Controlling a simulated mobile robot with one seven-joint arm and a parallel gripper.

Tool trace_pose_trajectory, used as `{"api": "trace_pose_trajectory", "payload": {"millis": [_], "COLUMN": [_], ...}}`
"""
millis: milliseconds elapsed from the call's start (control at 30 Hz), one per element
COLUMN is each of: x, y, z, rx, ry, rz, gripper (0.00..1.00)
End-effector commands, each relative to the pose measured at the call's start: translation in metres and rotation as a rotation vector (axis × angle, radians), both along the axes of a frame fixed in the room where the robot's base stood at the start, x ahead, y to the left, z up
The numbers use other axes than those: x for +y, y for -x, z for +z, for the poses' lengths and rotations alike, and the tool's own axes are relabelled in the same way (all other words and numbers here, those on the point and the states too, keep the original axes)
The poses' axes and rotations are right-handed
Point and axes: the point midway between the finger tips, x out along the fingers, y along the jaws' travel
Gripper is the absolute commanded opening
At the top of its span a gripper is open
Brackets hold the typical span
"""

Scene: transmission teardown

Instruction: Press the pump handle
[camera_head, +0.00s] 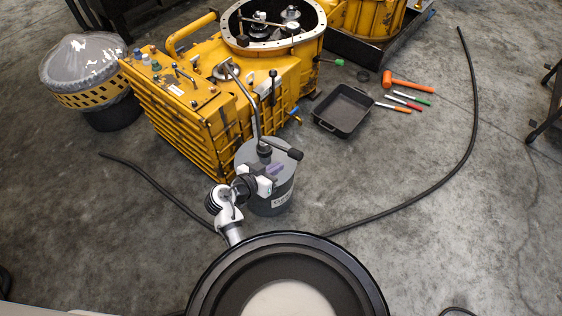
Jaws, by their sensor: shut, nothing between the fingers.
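The pump is a grey canister (270,205) standing on the floor in front of the yellow gearbox housing. Its dark pump handle (288,151) sticks out to the right above the lid, ending in a black grip. A bent metal pipe (243,92) rises from the pump top towards the housing. My gripper (267,176) is at the end of my white and black arm, over the canister's upper left, just below the handle in the picture. It is shut and empty. The fingertips are small and partly hidden, so I cannot tell whether they touch the pump.
The yellow housing (180,120) stands behind. A black tray (343,111), an orange hammer (408,82) and several coloured pens or tools lie to the right. A dark hose (440,178) curves across the floor. A covered drum (88,80) stands left. Floor right of the pump is mostly clear.

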Motion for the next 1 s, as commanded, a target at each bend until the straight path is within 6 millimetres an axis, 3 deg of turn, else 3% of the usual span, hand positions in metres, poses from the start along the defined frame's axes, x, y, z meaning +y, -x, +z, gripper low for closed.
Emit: {"api": "trace_pose_trajectory", "payload": {"millis": [100,400,767,1000], "x": [0.022,0.054,0.053,0.034], "y": [0.002,0.009,0.008,-0.012], "z": [0.021,0.035,0.033,0.027], "rx": [0.007,0.003,0.001,0.002], "ry": [0.047,0.133,0.135,0.135], "rz": [0.012,0.019,0.017,0.014], "gripper": [0.0,0.0,0.0,0.0]}}
